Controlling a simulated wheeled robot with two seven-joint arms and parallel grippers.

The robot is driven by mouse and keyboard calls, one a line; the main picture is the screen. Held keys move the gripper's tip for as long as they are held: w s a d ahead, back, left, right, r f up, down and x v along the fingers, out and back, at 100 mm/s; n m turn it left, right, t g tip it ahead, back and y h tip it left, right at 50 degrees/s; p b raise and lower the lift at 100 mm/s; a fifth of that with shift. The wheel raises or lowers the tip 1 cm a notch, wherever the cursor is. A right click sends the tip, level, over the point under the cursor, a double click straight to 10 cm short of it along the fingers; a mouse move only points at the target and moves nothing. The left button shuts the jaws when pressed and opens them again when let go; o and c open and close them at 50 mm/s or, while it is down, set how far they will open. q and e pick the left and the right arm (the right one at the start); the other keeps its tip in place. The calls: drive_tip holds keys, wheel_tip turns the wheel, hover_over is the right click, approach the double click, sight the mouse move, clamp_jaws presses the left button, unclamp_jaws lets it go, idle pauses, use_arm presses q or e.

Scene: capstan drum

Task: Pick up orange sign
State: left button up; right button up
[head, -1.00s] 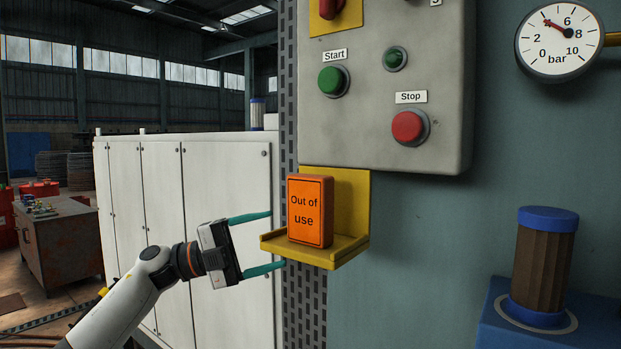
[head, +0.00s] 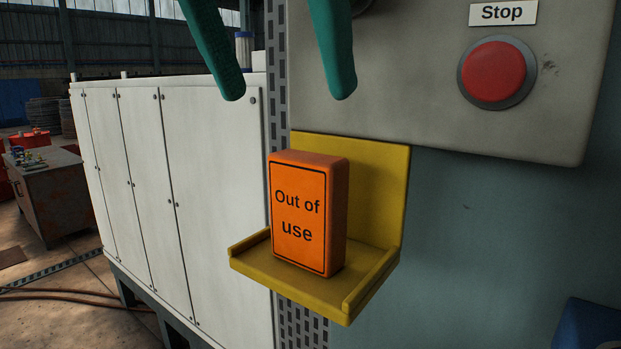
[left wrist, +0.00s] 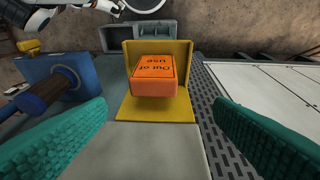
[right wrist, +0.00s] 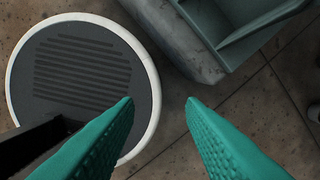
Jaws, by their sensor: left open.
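The orange sign (head: 308,214), a block reading "Out of use", stands upright on a yellow bracket shelf (head: 375,165) under the grey control panel. My left gripper (head: 292,95) is open and empty, its two green fingers pointing down, above the sign and apart from it. In the left wrist view the sign (left wrist: 153,78) shows from above, between the lines of the open fingers and beyond their tips. My right gripper (right wrist: 160,100) shows only in the right wrist view, its fingers apart with nothing between them, above the floor.
The control panel (head: 430,95) with its red Stop button (head: 497,72) sits just above the shelf. White cabinets (head: 170,160) stand to the left behind. A blue block with a brown drum (left wrist: 47,90) shows in the left wrist view. The space in front of the sign looks clear.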

sight(301, 155)
use_arm(q)
drive_tip(key=shift+w+d+f, duration=0.2)
drive_tip(key=shift+w+f, duration=0.25)
drive_tip(key=shift+f, duration=0.3)
drive_tip(key=shift+t, duration=0.3)
drive_tip(key=f, duration=0.1)
drive_tip(key=s+f+p, duration=0.1)
drive_tip(key=f, duration=0.1)
drive_tip(key=shift+s+d+f, duration=0.3)
drive_tip(key=shift+d+f, duration=0.1)
drive_tip(key=shift+w+d+f+p, duration=0.2)
drive_tip(key=shift+w+f+p, duration=0.25)
drive_tip(key=shift+w+f, duration=0.1)
drive_tip(key=shift+w+d+f+p, duration=0.2)
drive_tip(key=shift+w+f+p, duration=0.25)
drive_tip(key=shift+w+f, duration=0.05)
drive_tip(key=shift+d+f+p, duration=0.2)
drive_tip(key=shift+f+p, duration=0.3)
drive_tip(key=shift+f, duration=0.9)
drive_tip(key=shift+w+d+f, duration=0.15)
drive_tip(key=shift+w+f, duration=0.1)
drive_tip(key=shift+s, duration=0.1)
drive_tip(key=c, duration=1.1)
use_arm(e)
drive_tip(key=r, duration=0.1)
drive_tip(key=s+r, duration=0.1)
drive_tip(key=r, duration=0.2)
drive_tip(key=shift+s, duration=0.25)
